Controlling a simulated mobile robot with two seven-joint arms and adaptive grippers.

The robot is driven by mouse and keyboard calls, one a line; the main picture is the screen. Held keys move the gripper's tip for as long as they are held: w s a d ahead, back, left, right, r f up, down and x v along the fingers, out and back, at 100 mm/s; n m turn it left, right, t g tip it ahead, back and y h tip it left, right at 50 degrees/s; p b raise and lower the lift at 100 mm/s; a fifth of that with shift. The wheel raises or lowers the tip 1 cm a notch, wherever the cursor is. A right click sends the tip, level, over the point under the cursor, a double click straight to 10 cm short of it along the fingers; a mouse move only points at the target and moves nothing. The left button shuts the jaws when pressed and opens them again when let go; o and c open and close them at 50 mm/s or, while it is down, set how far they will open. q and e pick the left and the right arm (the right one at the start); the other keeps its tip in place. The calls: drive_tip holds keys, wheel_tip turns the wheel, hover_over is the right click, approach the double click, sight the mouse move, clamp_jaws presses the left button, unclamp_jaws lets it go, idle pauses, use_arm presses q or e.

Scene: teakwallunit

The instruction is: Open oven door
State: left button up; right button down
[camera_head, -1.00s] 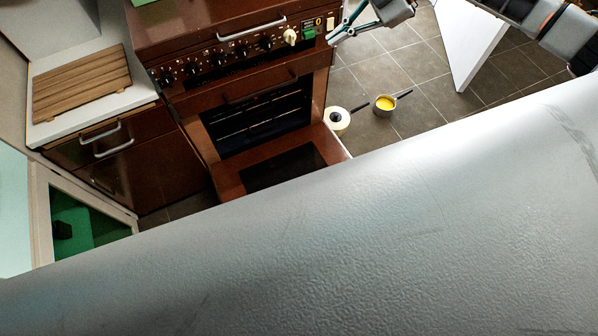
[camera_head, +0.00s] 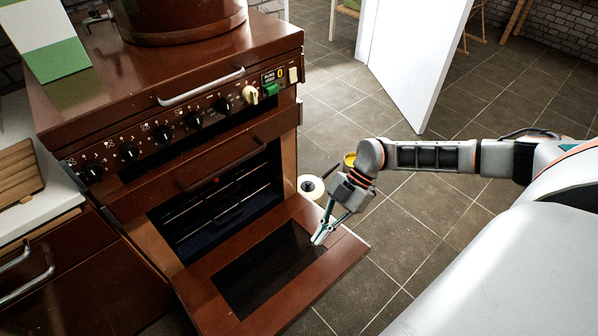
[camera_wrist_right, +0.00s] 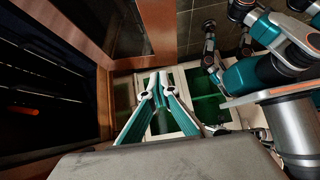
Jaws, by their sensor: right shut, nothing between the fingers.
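The brown oven (camera_head: 215,160) stands at left of centre in the head view, its lower door (camera_head: 330,272) swung down, lying about flat. The dark oven cavity with racks (camera_head: 225,205) shows behind it. My right gripper (camera_head: 318,238) is shut and empty, its fingertips over the right part of the open door; whether they touch it I cannot tell. In the right wrist view the shut fingers (camera_wrist_right: 157,82) show in the middle, with the brown door (camera_wrist_right: 160,35) above and the cavity (camera_wrist_right: 45,90) at left. My left gripper is not seen.
A roll of tape (camera_head: 310,187) and a yellow-filled pan (camera_head: 350,160) are on the tiled floor right of the oven. A white panel (camera_head: 415,60) stands further back. A counter with drawers (camera_head: 50,265) adjoins the oven at left. Floor right of the door is clear.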

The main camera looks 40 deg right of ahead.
drive_tip(key=s+f+g+b, duration=0.1)
drive_tip(key=s+f+b, duration=0.1)
drive_tip(key=s+f, duration=0.45)
drive_tip(key=b, duration=0.2)
approach(306, 306)
drive_tip(key=a, duration=0.3)
drive_tip(key=shift+s+r+m, duration=0.2)
drive_tip(key=shift+r+m, duration=0.05)
drive_tip(key=shift+m, duration=0.05)
drive_tip(key=f, duration=0.1)
drive_tip(key=f+b, duration=0.1)
drive_tip(key=a+f+b, duration=0.1)
drive_tip(key=shift+s+f, duration=0.3)
drive_tip(key=shift+s, duration=0.05)
drive_tip(key=shift+f+b, duration=0.3)
drive_tip(key=shift+f, duration=0.15)
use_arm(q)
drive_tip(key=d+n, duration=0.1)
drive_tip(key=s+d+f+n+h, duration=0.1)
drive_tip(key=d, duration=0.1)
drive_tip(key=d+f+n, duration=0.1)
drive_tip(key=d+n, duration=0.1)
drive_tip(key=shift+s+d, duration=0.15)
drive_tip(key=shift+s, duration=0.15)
use_arm(e)
drive_tip(key=shift+w, duration=0.15)
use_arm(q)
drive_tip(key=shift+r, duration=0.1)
